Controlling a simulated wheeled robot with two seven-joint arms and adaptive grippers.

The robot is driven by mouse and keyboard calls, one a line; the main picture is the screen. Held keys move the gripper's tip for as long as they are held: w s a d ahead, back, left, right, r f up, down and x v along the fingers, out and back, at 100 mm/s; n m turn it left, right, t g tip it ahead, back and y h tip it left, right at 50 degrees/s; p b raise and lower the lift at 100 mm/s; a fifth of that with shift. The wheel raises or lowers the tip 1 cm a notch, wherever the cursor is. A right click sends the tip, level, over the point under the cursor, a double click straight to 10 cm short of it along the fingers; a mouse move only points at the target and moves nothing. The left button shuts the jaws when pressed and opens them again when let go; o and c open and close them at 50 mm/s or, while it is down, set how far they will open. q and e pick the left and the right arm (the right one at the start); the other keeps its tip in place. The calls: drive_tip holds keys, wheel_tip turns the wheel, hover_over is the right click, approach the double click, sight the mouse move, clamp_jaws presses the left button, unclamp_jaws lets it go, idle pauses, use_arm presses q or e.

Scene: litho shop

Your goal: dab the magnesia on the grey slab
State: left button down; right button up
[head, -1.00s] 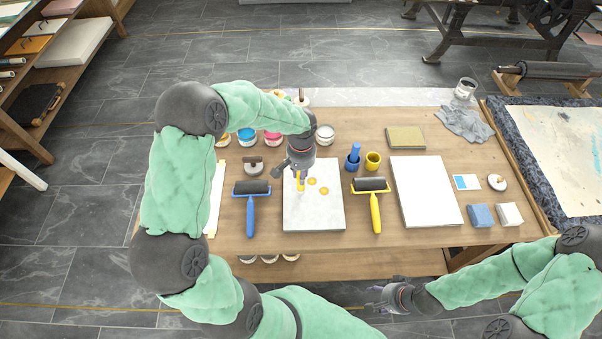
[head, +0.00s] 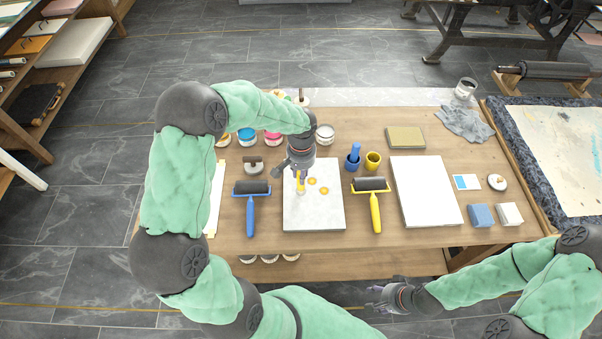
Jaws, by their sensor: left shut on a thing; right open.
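The grey slab (head: 318,215) lies flat on the wooden table, between two rollers. Two round yellow-orange marks (head: 318,186) show on its upper half. My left gripper (head: 299,172) is shut on a yellow dabber (head: 300,183) and holds it upright over the slab's upper left part, left of the marks. The dabber's lower end is at or just above the slab; I cannot tell if it touches. A yellow cup (head: 373,161) stands apart at the right, and a blue cup (head: 353,163) beside it holds a blue dabber (head: 355,151). My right gripper (head: 378,298) is open and empty, off the table's front edge.
A blue-handled roller (head: 250,205) lies left of the slab and a yellow-handled roller (head: 374,203) right of it. A white slab (head: 427,191) lies further right. Ink jars (head: 325,135) line the back. A grey cloth (head: 465,124) lies at the back right.

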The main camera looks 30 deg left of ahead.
use_arm(q)
drive_tip(key=shift+r+p, duration=2.45)
drive_tip(key=shift+r, duration=1.05)
